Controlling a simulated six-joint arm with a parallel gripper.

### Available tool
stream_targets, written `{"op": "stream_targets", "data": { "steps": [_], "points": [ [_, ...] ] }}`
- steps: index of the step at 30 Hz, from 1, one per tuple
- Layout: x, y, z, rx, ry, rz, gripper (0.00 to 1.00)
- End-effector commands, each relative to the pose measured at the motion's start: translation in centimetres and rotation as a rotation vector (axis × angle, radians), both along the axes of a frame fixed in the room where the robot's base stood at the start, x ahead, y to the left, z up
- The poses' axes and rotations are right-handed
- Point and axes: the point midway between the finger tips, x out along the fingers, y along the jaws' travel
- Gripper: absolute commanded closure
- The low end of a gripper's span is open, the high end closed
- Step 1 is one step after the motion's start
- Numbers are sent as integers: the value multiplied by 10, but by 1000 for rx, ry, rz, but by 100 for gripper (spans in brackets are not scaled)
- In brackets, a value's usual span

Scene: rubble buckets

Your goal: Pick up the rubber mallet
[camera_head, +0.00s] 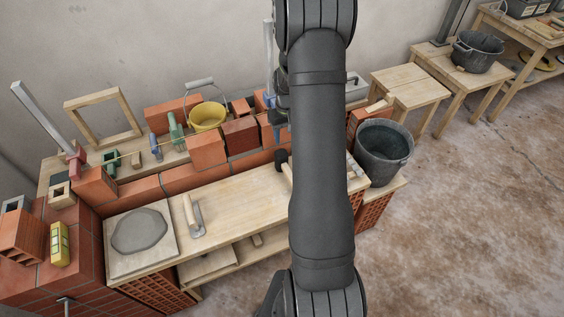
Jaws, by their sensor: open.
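The rubber mallet has a black head (281,158) and a pale wooden handle. It lies on the light wooden worktop, towards its right part. My arm crosses in front and hides most of the handle.
A trowel (193,216) and a board with grey mortar (138,232) lie left on the worktop (240,200). A brick wall with loose bricks, a yellow bucket (208,117) and tools stands behind. A dark bucket (384,153) stands at right. The worktop's middle is clear.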

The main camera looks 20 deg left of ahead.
Motion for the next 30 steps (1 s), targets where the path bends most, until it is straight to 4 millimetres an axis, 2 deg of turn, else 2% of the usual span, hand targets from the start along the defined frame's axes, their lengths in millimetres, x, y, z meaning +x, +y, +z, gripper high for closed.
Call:
{"op": "stream_targets", "data": {
  "steps": [7,18,21,30],
  "points": [
    [-2,-1,-37,-1,2,-1,51],
    [-1,0,-110,-1,1,-1,51],
    [-1,0,-123,0,0,0,51],
    [-1,0,-143,0,0,0,51]
  ]
}}
